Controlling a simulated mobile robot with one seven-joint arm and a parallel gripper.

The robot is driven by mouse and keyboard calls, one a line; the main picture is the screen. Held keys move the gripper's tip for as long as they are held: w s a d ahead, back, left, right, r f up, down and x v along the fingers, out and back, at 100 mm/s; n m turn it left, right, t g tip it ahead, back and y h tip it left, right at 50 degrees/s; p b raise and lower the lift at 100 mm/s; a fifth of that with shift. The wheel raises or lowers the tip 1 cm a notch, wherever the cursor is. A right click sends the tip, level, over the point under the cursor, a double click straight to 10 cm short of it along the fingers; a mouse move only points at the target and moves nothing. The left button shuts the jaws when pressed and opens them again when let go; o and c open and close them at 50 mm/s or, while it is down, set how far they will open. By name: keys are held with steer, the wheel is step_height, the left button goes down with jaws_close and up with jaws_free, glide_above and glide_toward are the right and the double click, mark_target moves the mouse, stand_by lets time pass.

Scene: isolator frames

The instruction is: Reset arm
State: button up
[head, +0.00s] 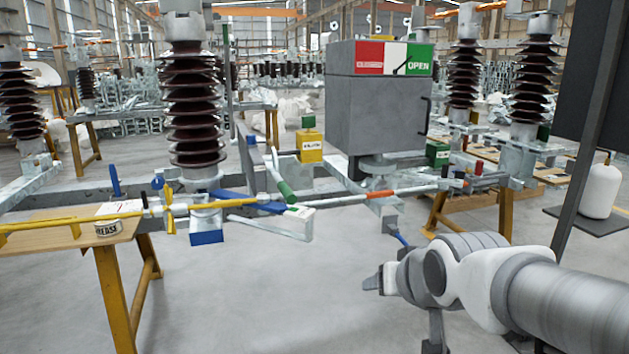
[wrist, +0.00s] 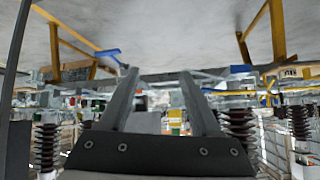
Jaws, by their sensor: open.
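My arm reaches in from the lower right of the head view, bent at a grey and white joint. My gripper (head: 374,281) points left there, in front of the isolator frame and above the bare floor. In the wrist view my gripper (wrist: 159,73) shows two grey fingers standing apart with nothing between them. That view shows the scene upside down, with the floor at the top. The gripper touches nothing that I can see.
A grey control box (head: 378,110) marked OPEN stands on the frame. Brown insulators (head: 193,105) rise beside it. A yellow and grey rod (head: 330,201) crosses the frame. A wooden table (head: 75,238) with a grease tin (head: 107,226) is left; a white bottle (head: 600,190) is right. The front floor is clear.

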steer(key=s+d+g+h+p, duration=0.15)
steer(key=s+g, duration=0.25)
steer(key=s, duration=1.1)
step_height(320, 180, up, 26)
steer(key=p, duration=2.6)
steer(key=shift+w+d+p, duration=0.15)
steer(key=shift+d+p, duration=0.25)
steer(key=shift+d, duration=0.05)
steer(key=shift+y, duration=0.25)
steer(key=shift+c, duration=1.1)
steer(key=shift+a, duration=0.1)
